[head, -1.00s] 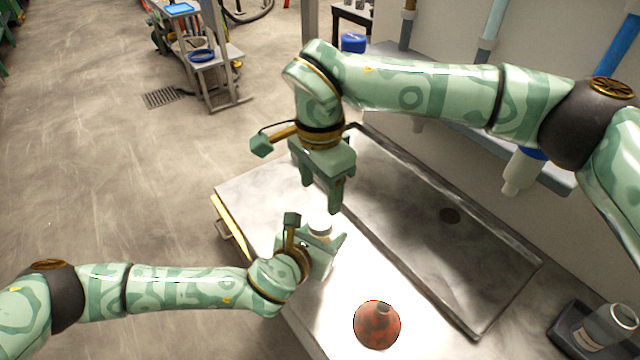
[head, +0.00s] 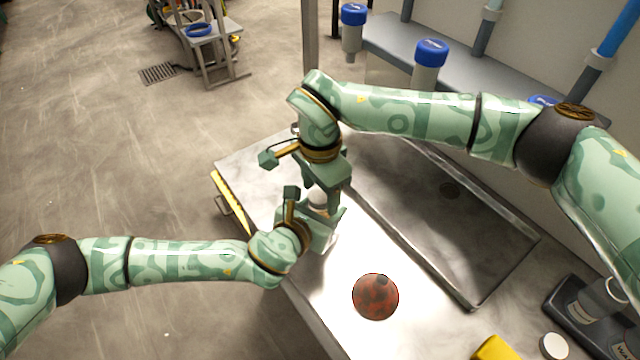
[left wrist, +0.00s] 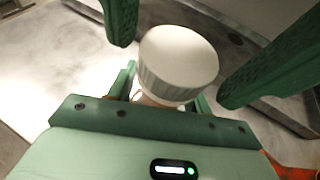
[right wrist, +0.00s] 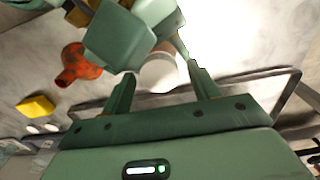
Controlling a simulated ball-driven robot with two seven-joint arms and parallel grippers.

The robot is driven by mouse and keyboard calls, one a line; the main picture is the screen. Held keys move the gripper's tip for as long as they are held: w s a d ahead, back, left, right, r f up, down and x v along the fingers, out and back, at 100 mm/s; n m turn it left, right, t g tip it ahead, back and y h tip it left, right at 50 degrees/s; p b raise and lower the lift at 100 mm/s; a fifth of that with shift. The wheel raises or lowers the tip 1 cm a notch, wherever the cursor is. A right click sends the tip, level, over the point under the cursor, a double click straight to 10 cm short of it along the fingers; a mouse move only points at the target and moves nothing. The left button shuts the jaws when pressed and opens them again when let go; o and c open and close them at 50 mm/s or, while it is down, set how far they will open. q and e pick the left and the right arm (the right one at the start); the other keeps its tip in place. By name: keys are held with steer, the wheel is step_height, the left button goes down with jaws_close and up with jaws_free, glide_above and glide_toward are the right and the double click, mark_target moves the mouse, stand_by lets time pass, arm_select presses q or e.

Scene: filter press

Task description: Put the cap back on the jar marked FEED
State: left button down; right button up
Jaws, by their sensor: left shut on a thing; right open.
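A jar with a white ribbed cap (left wrist: 178,62) on its top stands in my left gripper (head: 324,230). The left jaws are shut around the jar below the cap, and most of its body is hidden. The white top also shows in the right wrist view (right wrist: 159,72). My right gripper (head: 322,200) is open above the left one, its fingers on either side of the cap; I cannot tell whether they touch it. No FEED marking can be read. A loose white cap-like disc (head: 555,346) lies on the bench at the lower right.
A red-brown flask (head: 376,297) stands on the bench near the grippers. A yellow object (head: 493,348) lies by the front edge. A dark tray (head: 570,322) holds labelled bottles (head: 603,298). A sunken basin (head: 480,262) lies behind, with blue-capped pipes (head: 430,60) at the wall.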

steer(key=c, duration=1)
steer(key=m, duration=0.3)
steer(key=o, duration=1.1)
steer(key=shift+r, duration=2.3)
steer(key=shift+c, duration=0.5)
steer(key=shift+r, duration=0.4)
step_height(320, 180, up, 3)
steer(key=n, duration=0.3)
steer(key=shift+f, duration=0.15)
